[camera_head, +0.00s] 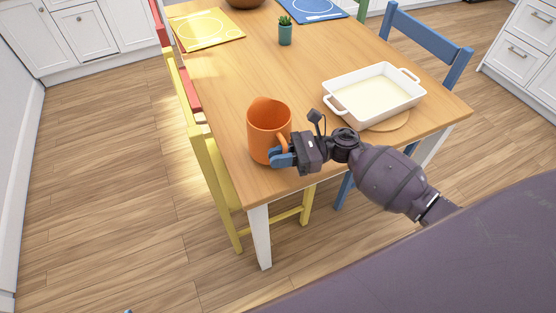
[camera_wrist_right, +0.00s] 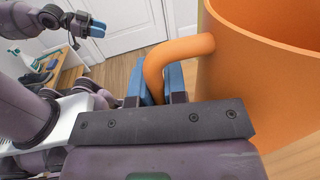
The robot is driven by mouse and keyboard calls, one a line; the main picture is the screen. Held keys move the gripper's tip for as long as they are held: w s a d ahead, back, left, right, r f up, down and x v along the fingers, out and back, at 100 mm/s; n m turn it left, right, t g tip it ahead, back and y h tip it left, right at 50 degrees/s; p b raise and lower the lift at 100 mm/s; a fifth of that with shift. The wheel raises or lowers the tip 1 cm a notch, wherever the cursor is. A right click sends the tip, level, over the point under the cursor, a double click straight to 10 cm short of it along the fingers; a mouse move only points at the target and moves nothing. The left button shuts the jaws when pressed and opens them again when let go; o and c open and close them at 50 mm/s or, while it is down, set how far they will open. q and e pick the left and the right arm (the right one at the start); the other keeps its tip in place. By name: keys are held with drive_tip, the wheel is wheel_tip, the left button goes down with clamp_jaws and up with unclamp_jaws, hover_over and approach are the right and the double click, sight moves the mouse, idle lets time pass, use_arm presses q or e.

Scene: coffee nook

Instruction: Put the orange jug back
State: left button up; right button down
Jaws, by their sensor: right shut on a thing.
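The orange jug (camera_head: 267,130) is upright at the near left corner of the wooden table (camera_head: 256,72). Whether its base touches the tabletop or is slightly above it, I cannot tell. My right gripper (camera_head: 282,156) is shut on the jug's handle, at the jug's right side. In the right wrist view the blue fingers (camera_wrist_right: 158,84) close around the orange handle, and the jug's wall (camera_wrist_right: 250,75) fills the right side. My left gripper (camera_wrist_right: 88,28) shows at the upper left of the right wrist view, away from the jug; its opening is unclear.
A white baking dish (camera_head: 345,113) sits on a round wooden board (camera_head: 388,124) to the right. A small potted plant (camera_head: 285,34), a yellow placemat (camera_head: 207,29) and a blue placemat (camera_head: 311,9) lie farther back. Yellow (camera_head: 215,185) and blue (camera_head: 425,34) chairs flank the table.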

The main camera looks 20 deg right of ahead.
drive_tip(key=shift+f, duration=0.9)
drive_tip(key=shift+f, duration=0.2)
drive_tip(key=c, duration=1.2)
unclamp_jaws()
drive_tip(key=shift+o, duration=0.2)
